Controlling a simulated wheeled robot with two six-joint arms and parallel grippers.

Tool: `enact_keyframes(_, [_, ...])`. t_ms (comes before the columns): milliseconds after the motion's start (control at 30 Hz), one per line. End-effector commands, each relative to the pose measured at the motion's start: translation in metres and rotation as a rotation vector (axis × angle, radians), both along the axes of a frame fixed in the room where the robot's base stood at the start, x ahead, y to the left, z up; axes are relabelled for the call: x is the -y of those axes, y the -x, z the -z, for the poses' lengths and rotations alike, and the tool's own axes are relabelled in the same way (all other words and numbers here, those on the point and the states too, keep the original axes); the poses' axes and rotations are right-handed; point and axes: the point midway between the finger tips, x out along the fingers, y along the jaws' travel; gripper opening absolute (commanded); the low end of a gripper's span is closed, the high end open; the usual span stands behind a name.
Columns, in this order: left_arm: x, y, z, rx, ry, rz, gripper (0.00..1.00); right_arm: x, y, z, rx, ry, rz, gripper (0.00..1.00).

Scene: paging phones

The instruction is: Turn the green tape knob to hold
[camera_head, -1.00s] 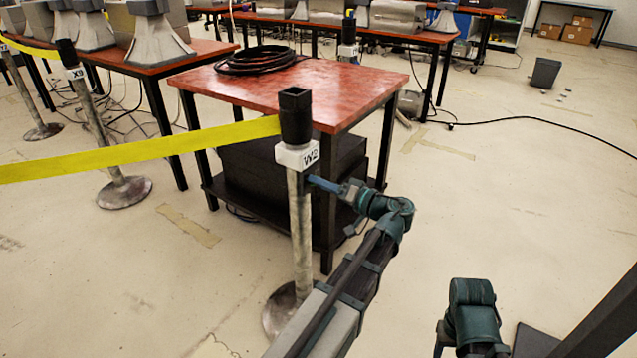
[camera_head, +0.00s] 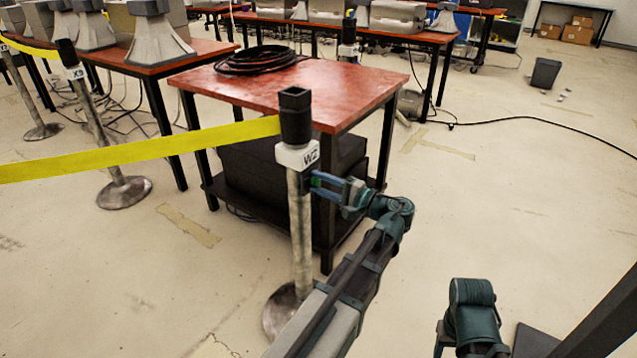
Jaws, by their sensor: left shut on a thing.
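The post marked W2 (camera_head: 300,225) stands upright in front of the red table, with a white block (camera_head: 290,157) below its black head (camera_head: 295,115). A yellow tape (camera_head: 140,153) runs left from the head. My left gripper (camera_head: 314,183) is at the right side of the post, just below the white block. Its blue fingers are shut on a small green knob (camera_head: 316,183), mostly hidden between the fingertips. The knob's marking cannot be read. My right arm shows at the lower right, but its gripper is out of view.
The red table (camera_head: 345,92) behind the post carries a coil of black cable (camera_head: 258,60). A second post, X9 (camera_head: 95,125), stands at the left. A black cable (camera_head: 540,122) lies on the floor at right. The floor right of the post is largely clear.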

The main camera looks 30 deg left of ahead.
Motion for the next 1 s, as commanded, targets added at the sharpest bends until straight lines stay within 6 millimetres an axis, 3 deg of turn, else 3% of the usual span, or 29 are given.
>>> enact_keyframes(500, [0.0003, -0.0003, 0.0008, -0.435, -0.033, 0.002, 0.00, 0.0000, 0.0000, 0.0004, 0.000, 0.000, 0.000, 0.56])
enact_keyframes(1000, [0.0003, -0.0001, 0.0009, -0.618, -0.046, 0.001, 0.00, 0.0000, 0.0000, 0.0004, 0.000, 0.000, 0.000, 0.56])
